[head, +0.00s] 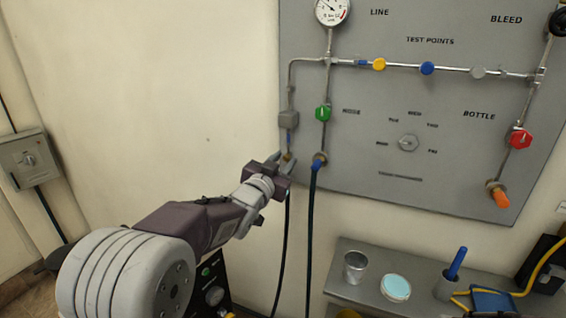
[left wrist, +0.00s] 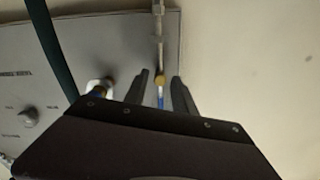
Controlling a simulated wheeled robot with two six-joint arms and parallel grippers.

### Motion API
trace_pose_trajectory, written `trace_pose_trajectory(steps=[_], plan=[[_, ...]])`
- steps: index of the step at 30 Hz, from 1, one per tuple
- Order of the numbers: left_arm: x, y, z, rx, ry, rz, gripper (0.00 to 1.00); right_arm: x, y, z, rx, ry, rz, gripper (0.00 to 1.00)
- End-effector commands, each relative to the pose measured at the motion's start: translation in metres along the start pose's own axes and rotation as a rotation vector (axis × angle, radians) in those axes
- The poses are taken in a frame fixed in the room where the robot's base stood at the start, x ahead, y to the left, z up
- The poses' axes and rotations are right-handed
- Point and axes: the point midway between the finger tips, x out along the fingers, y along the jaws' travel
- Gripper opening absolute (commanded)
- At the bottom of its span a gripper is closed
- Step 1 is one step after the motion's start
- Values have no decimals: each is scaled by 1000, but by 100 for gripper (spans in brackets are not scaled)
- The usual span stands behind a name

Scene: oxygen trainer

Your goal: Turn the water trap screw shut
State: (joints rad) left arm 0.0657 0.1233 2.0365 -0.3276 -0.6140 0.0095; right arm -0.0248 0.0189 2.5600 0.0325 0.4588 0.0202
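The water trap is a grey block (head: 288,119) with a blue part below it, on the left side of the panel. A small brass screw (head: 288,156) sits at its lower end. My left gripper (head: 286,163) reaches up to the screw from below left. In the left wrist view, the brass screw (left wrist: 159,79) lies between the two dark fingers of my left gripper (left wrist: 159,77). The fingers are apart, with a gap on each side of the screw. Whether the screw is fully in is too small to tell. My right gripper is out of view.
A green knob (head: 323,113) and a dark hose (head: 311,220) are just right of the trap. A red knob (head: 520,138) is farther right. A shelf (head: 420,270) with a metal cup (head: 355,267) is below.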

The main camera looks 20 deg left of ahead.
Motion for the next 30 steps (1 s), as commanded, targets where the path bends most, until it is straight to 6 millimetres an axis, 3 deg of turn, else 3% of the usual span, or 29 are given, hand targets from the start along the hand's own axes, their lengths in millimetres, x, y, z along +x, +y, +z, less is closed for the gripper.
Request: trace_pose_trajectory(steps=[1,3,17,30], plan=[[0,0,0,0,0,0,14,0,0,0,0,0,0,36],[0,0,0,0,0,0,0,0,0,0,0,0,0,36],[0,1,2,86,3,0,0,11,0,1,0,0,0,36],[0,1,4,467,3,-1,0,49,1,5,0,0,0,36]])
